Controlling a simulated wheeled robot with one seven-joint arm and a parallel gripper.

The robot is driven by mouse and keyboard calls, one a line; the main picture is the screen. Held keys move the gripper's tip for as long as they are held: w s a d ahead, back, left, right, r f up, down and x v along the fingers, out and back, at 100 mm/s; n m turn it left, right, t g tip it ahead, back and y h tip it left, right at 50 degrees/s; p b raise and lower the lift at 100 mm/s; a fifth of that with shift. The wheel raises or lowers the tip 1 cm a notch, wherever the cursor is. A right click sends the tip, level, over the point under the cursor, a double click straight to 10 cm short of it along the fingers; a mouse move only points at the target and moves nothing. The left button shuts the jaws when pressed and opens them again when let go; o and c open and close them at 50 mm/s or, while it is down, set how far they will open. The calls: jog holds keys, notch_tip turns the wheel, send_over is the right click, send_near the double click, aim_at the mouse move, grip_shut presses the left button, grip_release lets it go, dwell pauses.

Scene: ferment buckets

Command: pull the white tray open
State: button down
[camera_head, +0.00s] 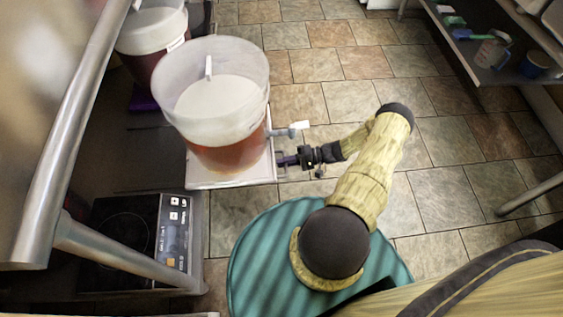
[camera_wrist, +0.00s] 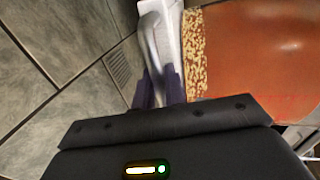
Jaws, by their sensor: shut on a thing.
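The white tray (camera_head: 265,168) lies under a clear bucket (camera_head: 215,105) of reddish liquid with pale foam on top. Its right and front edges show in the head view; the bucket hides most of it. My gripper (camera_head: 284,160) is at the tray's right edge, below the bucket's spigot (camera_head: 292,131). In the wrist view, my gripper's dark fingers (camera_wrist: 158,88) are shut at the white tray (camera_wrist: 170,25), with a pale curved part between and beyond them. The bucket's orange-red side (camera_wrist: 260,60) stands close at right.
Another bucket (camera_head: 152,38) stands behind at upper left. A black hotplate (camera_head: 145,235) and a metal rail (camera_head: 70,130) are at left. A shelf (camera_head: 490,45) with small items is at upper right. The tiled floor (camera_head: 310,90) between is open.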

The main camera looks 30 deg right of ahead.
jog(key=shift+s, duration=0.1)
jog(key=c, duration=1.5)
grip_release()
jog(key=shift+c, duration=0.2)
jog(key=p+v, duration=0.2)
jog(key=v, duration=1.5)
jog(key=shift+d, duration=0.15)
